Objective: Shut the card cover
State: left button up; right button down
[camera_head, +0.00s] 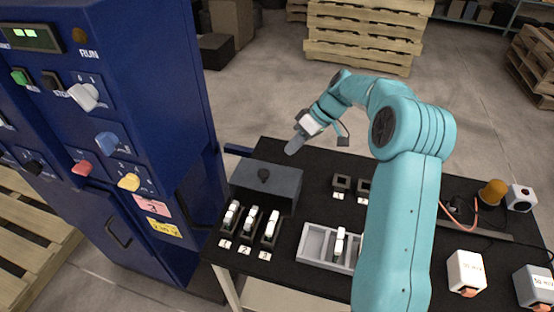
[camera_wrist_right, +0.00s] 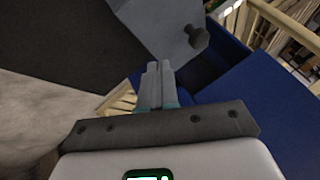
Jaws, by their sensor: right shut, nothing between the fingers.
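My right gripper (camera_head: 292,149) is shut and empty, up beyond the cover's far right edge and apart from the knob. In the right wrist view its two fingers (camera_wrist_right: 160,67) are together, and the cover (camera_wrist_right: 158,22) with its knob (camera_wrist_right: 197,37) shows beyond them. My left gripper is not in view.
A tall blue cabinet (camera_head: 165,110) with switches stands left of the table (camera_head: 300,160). A grey tray (camera_head: 313,243) holding a white-topped card lies right of the slots. Small black sockets (camera_head: 342,181), an orange lamp (camera_head: 492,192) and white boxes (camera_head: 466,271) are farther right.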

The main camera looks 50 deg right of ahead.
aim_at(276, 175)
jog(key=shift+w+a+f, duration=0.35)
jog(key=shift+a+f, duration=0.3)
jog(key=shift+w+a+f, duration=0.3)
jog(key=shift+a+f, duration=0.3)
jog(key=shift+s+a+p, duration=0.2)
jog(key=shift+a+p, duration=0.25)
jog(key=shift+a, duration=0.8)
jog(key=shift+a+f, duration=0.1)
jog(key=shift+a, duration=0.1)
jog(key=shift+w+a+f, duration=0.15)
jog(key=shift+w+a, duration=0.05)
jog(key=shift+s, duration=0.15)
